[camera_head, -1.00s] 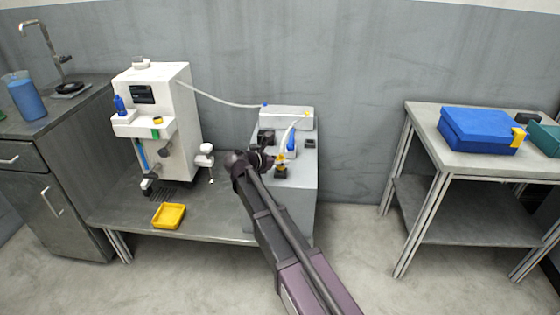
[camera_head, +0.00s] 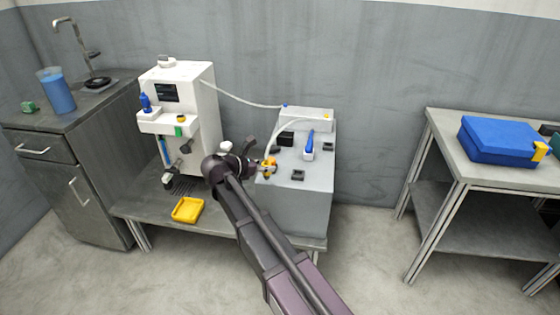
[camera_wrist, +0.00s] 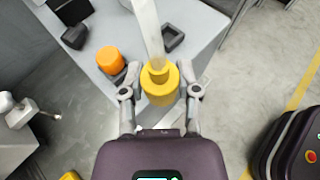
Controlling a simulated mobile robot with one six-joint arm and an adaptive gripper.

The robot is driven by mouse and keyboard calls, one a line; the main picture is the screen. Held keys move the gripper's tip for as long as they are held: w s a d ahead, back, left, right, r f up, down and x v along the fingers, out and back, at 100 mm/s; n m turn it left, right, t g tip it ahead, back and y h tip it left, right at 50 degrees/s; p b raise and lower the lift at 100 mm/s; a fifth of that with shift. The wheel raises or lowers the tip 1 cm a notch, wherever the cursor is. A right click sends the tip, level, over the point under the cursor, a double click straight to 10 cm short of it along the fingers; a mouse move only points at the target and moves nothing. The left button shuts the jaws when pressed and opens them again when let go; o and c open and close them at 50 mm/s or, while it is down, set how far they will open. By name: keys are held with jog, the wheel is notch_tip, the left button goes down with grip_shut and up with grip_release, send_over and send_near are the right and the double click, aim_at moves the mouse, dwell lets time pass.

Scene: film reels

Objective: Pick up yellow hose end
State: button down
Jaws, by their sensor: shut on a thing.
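The yellow hose end (camera_wrist: 160,84) is a yellow cylindrical fitting on a pale hose (camera_wrist: 148,30). In the wrist view my gripper (camera_wrist: 161,90) is shut on it, one finger on each side. In the head view my gripper (camera_head: 264,168) holds the hose end (camera_head: 270,163) at the left edge of the grey box (camera_head: 300,205). The pale hose (camera_head: 285,132) arcs from it up to the white unit (camera_head: 306,118) at the back of the box.
An orange cap (camera_wrist: 110,59) sits on the box beside black square holders (camera_wrist: 75,37). A blue-handled item (camera_head: 309,145) stands on the box. Left are a white machine (camera_head: 185,110) and a yellow tray (camera_head: 187,210). A blue case (camera_head: 500,140) lies on the right table.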

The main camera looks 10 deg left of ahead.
jog(key=shift+s+a+r, duration=0.15)
jog(key=shift+s+a, duration=0.9)
jog(key=shift+a, duration=0.3)
jog(key=shift+d, duration=0.1)
